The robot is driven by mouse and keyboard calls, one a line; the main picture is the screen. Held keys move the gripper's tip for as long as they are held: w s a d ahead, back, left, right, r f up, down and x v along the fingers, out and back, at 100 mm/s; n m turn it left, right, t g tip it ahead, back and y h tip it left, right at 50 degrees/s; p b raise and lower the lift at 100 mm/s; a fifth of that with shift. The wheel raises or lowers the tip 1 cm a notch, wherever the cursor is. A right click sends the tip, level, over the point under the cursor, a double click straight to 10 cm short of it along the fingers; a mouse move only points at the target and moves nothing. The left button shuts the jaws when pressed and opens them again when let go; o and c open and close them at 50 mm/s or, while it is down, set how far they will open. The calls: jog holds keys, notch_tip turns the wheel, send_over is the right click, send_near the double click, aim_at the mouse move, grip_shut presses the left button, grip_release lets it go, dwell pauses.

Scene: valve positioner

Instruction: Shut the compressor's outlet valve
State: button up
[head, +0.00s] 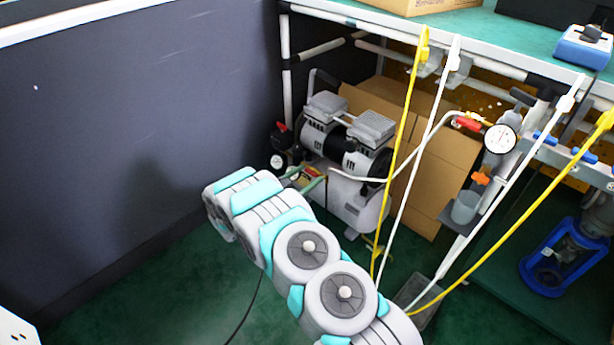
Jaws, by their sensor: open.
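The compressor (350,140), with a white tank and black and silver motor heads, stands on the floor under the bench. My gripper (308,181) shows only in part past the end of my arm, as thin greenish fingers in front of the tank's left side. Its jaws are open, with a small red and yellow part, possibly the outlet valve's handle, close by or between them. I cannot tell whether they touch. A black pressure gauge (277,160) with a red knob sits just left of the fingers. My wrist hides the rest of the gripper.
A white hose runs from the compressor to a round gauge (501,139) with a red handle (467,124) under the bench. Yellow and white hoses hang in front. Cardboard (430,165) stands behind; a dark partition (130,110) is left. Green floor is clear at lower left.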

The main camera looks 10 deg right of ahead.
jog(key=c, duration=1.4)
